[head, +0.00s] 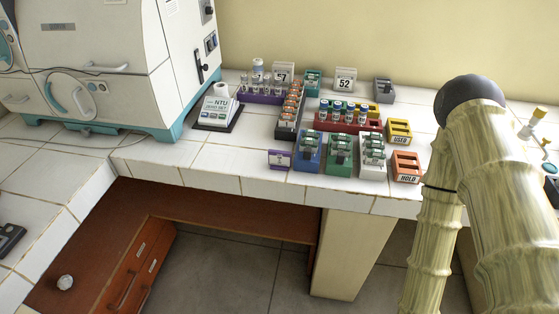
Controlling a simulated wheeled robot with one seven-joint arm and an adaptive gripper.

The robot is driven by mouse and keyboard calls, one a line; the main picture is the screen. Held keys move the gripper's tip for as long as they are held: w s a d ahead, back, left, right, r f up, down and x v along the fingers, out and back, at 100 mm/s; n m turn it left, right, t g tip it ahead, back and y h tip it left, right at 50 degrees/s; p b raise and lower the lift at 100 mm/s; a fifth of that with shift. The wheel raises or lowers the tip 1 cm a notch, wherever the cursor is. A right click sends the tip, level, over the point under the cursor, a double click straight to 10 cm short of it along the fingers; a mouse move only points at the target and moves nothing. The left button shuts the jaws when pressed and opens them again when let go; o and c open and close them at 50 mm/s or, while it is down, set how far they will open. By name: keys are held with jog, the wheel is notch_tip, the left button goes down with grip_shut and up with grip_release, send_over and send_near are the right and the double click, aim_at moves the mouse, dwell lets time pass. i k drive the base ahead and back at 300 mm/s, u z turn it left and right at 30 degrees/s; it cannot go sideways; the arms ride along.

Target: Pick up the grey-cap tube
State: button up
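I cannot single out a grey-cap tube with certainty at this size. Several small tubes (259,86) with pale or greyish tops stand in a purple rack (262,98) at the back of the white tiled bench. Several tubes with blue and green caps (350,108) stand in a red rack (340,126) to the right. A larger vial (258,68) with a bluish top stands behind the purple rack. My arm rises at the right of the head view, bent at a dark joint; my gripper is out of the picture.
A white incubator (130,60) fills the left of the bench. An NTU device (218,108) stands beside it. A long dark rack (289,115), blue (307,160), green (340,163) and white (370,168) holders, and orange HOLD (406,178) and yellow USED (398,140) blocks crowd the middle.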

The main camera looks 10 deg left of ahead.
aim_at(243, 78)
jog(key=k, duration=1.3)
jog(key=u, duration=0.7)
jog(key=i, duration=0.55)
jog(key=u, duration=0.8)
jog(key=i, duration=0.7)
jog(key=z, duration=0.8)
jog(key=i, duration=0.6)
jog(key=z, duration=0.7)
